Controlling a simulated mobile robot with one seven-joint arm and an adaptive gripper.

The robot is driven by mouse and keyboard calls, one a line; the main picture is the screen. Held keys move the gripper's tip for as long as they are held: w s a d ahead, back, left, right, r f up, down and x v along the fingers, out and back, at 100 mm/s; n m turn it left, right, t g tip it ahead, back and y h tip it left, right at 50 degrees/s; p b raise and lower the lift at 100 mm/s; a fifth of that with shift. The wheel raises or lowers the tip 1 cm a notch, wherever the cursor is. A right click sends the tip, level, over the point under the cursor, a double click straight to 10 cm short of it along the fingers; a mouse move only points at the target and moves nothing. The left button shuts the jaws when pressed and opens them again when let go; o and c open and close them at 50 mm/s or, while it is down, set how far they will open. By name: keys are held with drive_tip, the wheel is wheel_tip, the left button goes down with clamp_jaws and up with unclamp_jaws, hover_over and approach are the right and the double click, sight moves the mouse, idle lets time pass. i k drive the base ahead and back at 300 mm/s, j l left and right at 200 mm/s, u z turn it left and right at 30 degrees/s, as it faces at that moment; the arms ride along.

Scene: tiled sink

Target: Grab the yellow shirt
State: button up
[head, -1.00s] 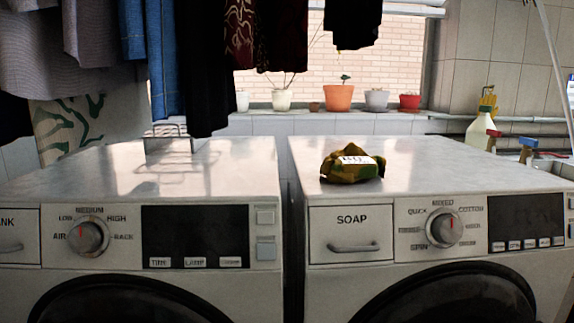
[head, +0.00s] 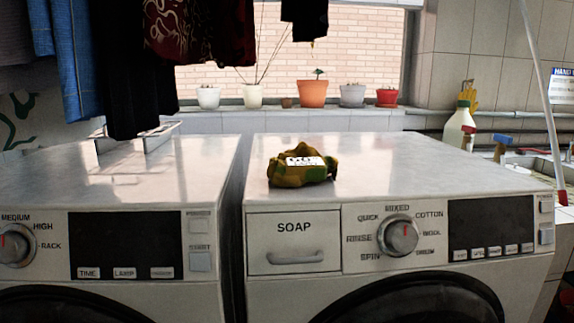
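A crumpled yellow and dark green cloth with a white printed patch, which looks like the yellow shirt (head: 301,174), lies bunched on top of the right washing machine (head: 400,160). It sits near the front left of that top, above the SOAP drawer (head: 293,243). Nothing covers it. My gripper is not in view.
A second machine (head: 110,180) stands to the left, with a narrow gap between the two. Dark clothes and blue jeans (head: 72,60) hang at upper left. Potted plants (head: 313,93) line the back ledge. A bottle (head: 459,128) and a sink (head: 520,165) are at right.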

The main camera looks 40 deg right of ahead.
sight(300, 165)
drive_tip(key=k+l+u, duration=0.15)
drive_tip(key=l, duration=0.25)
drive_tip(key=l+u, duration=0.15)
drive_tip(key=l, duration=0.25)
drive_tip(key=k+l+u, duration=0.15)
drive_tip(key=l, duration=0.2)
drive_tip(key=k+l, duration=0.15)
drive_tip(key=l, duration=0.25)
drive_tip(key=k+l+u, duration=0.1)
drive_tip(key=l, duration=0.25)
drive_tip(key=k+l, duration=0.15)
drive_tip(key=l, duration=0.25)
drive_tip(key=k+l+u, duration=0.1)
drive_tip(key=l, duration=0.25)
drive_tip(key=k+l, duration=0.2)
drive_tip(key=l, duration=0.15)
drive_tip(key=k+l, duration=0.15)
drive_tip(key=l, duration=0.2)
drive_tip(key=k+l, duration=0.1)
drive_tip(key=l, duration=0.95)
drive_tip(key=i, duration=0.15)
drive_tip(key=l+u, duration=0.05)
